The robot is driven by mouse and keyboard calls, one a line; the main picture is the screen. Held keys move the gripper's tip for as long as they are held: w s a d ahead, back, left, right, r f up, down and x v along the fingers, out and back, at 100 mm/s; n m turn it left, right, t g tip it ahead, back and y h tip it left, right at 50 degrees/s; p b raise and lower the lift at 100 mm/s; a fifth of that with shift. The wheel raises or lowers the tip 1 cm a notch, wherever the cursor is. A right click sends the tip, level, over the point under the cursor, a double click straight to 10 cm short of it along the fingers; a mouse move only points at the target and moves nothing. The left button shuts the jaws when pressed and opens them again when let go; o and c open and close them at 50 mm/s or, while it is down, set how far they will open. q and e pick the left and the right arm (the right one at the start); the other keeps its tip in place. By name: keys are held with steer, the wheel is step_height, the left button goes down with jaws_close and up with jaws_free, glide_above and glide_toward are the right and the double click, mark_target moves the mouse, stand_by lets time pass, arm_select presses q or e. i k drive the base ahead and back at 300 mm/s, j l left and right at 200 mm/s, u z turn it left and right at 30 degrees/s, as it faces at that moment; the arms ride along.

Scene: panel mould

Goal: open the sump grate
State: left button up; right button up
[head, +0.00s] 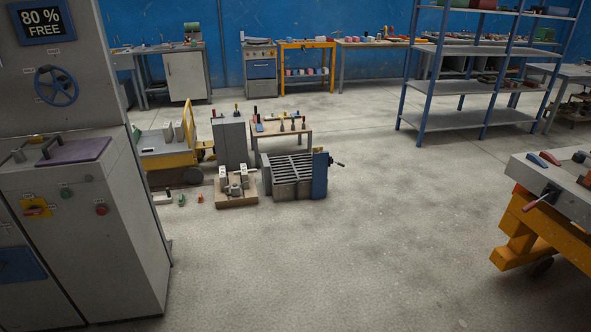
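A low grey box stands on the floor in the middle distance, with a slatted metal grate (288,166) across its top. This looks like the sump grate, but no label on it can be read. The bars lie roughly level over the box, and what is under them is hidden. Neither of my grippers is in view.
A grey machine (90,220) with a blue handwheel (56,86) and a purple lid (76,151) fills the left. A wooden tray (236,203) of metal parts sits left of the grate. An orange-legged bench (525,222) stands right. The floor (350,265) in front is clear.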

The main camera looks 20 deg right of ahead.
mark_target(289, 160)
steer(key=i+l+z, duration=0.35)
steer(key=i, duration=0.2)
steer(key=i+l+z, duration=0.35)
steer(key=i, duration=0.25)
steer(key=i+z, duration=0.35)
steer(key=i, duration=0.25)
steer(key=i+l+u, duration=0.15)
steer(key=i, duration=1.95)
